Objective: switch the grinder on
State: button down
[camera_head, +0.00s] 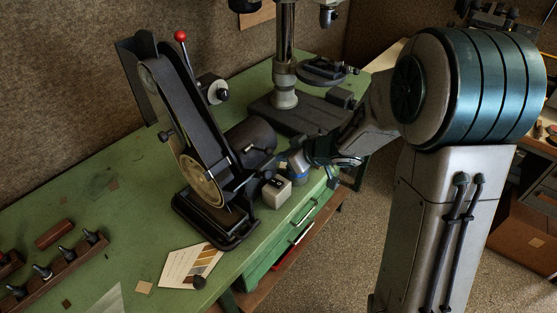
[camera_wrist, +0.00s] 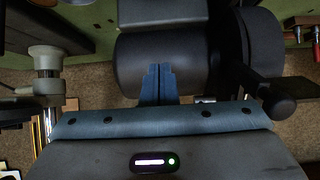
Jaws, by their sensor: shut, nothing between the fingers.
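The belt grinder (camera_head: 190,130) stands on the green bench, a black machine with an upright belt, a red-knobbed lever and a dark motor. A small pale switch box (camera_head: 275,194) with a dark top sits beside its base, at the bench's front edge. My gripper (camera_head: 291,167) is just behind and right of the box, near the motor, its fingers partly hidden. In the wrist view my blue fingers (camera_wrist: 157,70) are shut and empty, in front of the dark motor (camera_wrist: 135,60). I cannot tell whether they touch anything. The switch box is not clearly visible there.
A drill press (camera_head: 284,70) stands behind the grinder, with a vise (camera_head: 325,70) nearby. A colour card (camera_head: 193,266) lies in front of the grinder. A wooden rack (camera_head: 60,270) holds fittings at left. Drawers (camera_head: 290,240) face the open floor at right.

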jog(key=shift+s+d+r, duration=0.2)
jog(key=shift+d+r, duration=0.05)
jog(key=shift+r, duration=0.2)
jog(key=shift+s+d+r, duration=0.15)
jog(key=shift+d+r, duration=0.1)
jog(key=shift+r, duration=0.2)
jog(key=w+d+r+m+t+h+b, duration=0.1)
jog(key=w+d+r+m+t+h, duration=0.15)
jog(key=d+r+t+h, duration=0.4)
jog(key=s+d+m+g+h+b, duration=0.25)
jog(key=s+d+m, duration=0.35)
jog(key=d, duration=0.4)
jog(key=s+f+m+g, duration=0.1)
jog(key=s+g, duration=0.5)
jog(key=s, duration=1.3)
jog(key=shift+s+a+f+m+b, duration=0.25)
jog(key=shift+f+m+b, duration=0.1)
jog(key=shift+m, duration=0.4)
